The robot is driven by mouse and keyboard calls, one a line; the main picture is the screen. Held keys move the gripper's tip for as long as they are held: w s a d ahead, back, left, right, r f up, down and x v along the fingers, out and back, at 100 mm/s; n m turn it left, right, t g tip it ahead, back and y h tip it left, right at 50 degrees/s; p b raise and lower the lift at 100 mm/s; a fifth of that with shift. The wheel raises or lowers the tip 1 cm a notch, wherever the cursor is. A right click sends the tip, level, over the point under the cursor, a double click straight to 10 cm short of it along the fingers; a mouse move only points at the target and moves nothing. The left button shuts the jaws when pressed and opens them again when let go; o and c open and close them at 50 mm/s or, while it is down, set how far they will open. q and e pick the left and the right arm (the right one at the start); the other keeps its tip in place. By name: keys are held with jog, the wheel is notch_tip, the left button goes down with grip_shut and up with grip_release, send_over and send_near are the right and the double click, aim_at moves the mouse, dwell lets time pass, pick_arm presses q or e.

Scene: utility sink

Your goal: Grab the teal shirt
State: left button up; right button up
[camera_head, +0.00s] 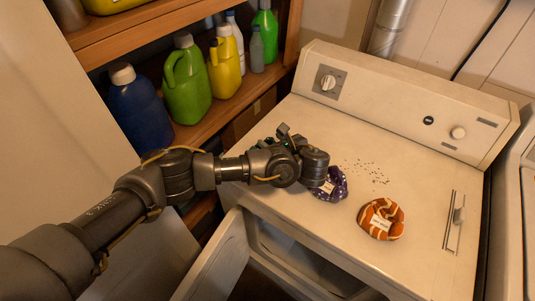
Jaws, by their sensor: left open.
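I see no teal shirt in the head view. My left gripper (312,168) is at the end of the dark arm that comes in from the left, over the front left part of the white machine's top (345,130). It is open, and its fingers are mostly hidden behind the wrist. The machine's front door (217,262) stands open below the arm. Only a small part of the dark opening shows, and I cannot make out its contents. My right gripper is not in view.
A purple patterned bag (334,187) lies close to my left gripper, partly hidden by it. An orange striped bag (381,219) lies to its right, with small dark specks behind. Shelves at left hold a blue jug (140,112), a green jug (186,85) and other bottles.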

pick_arm(q)
jog(key=shift+w+a+f, duration=0.15)
jog(key=shift+w+a, duration=0.1)
jog(key=shift+w, duration=0.15)
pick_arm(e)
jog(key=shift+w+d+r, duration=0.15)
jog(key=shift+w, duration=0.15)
pick_arm(q)
grip_shut()
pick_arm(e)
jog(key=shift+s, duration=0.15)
pick_arm(q)
jog(key=shift+d, duration=0.1)
